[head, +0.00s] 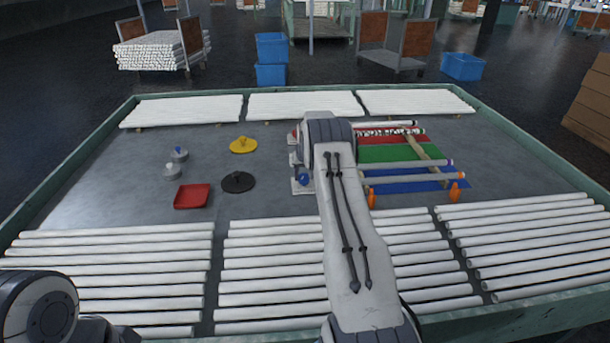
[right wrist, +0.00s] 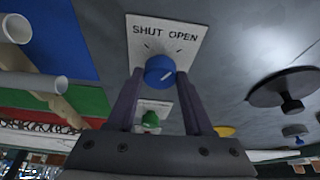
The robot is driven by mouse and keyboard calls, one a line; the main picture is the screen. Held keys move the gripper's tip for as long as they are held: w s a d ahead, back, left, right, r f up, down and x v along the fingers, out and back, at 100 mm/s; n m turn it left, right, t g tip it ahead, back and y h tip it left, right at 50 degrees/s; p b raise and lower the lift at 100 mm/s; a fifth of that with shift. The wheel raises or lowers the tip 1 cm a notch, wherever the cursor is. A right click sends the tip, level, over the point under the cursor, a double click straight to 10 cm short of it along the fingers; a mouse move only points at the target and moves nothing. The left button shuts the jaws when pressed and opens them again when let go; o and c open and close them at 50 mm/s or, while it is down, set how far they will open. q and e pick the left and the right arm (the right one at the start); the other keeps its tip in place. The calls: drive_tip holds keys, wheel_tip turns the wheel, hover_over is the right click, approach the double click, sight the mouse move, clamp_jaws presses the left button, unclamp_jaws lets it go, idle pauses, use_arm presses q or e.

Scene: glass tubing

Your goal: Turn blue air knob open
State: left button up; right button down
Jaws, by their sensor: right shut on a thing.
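The blue air knob (right wrist: 160,70) sits on a white plate (right wrist: 190,36) lettered SHUT on the left and OPEN on the right in the right wrist view. The knob's white line slants up to the right, toward the OPEN side. My right gripper (right wrist: 159,74) has one finger on each side of the knob and is shut on it. In the head view the blue knob (head: 303,180) shows just left of my right arm, which hides the gripper's fingers. My left gripper is out of view; only part of my left arm shows at the lower left.
A green knob (right wrist: 150,119) on its own plate lies close to my right gripper. Glass tubes lie over blue, green and red mats (head: 385,153) on the right. A black disc (head: 238,182), yellow disc (head: 243,145) and red tray (head: 192,196) lie left. Tube rows line the table's front and back.

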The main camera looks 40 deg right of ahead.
drive_tip(key=shift+m+g+h+b, duration=0.3)
drive_tip(key=shift+m+h+b, duration=0.15)
drive_tip(key=shift+m, duration=0.95)
drive_tip(key=shift+c, duration=1.5)
unclamp_jaws()
drive_tip(key=shift+r, duration=0.1)
drive_tip(key=v, duration=1)
drive_tip(key=shift+b, duration=0.45)
drive_tip(key=shift+a+r, duration=0.1)
drive_tip(key=shift+r, duration=0.05)
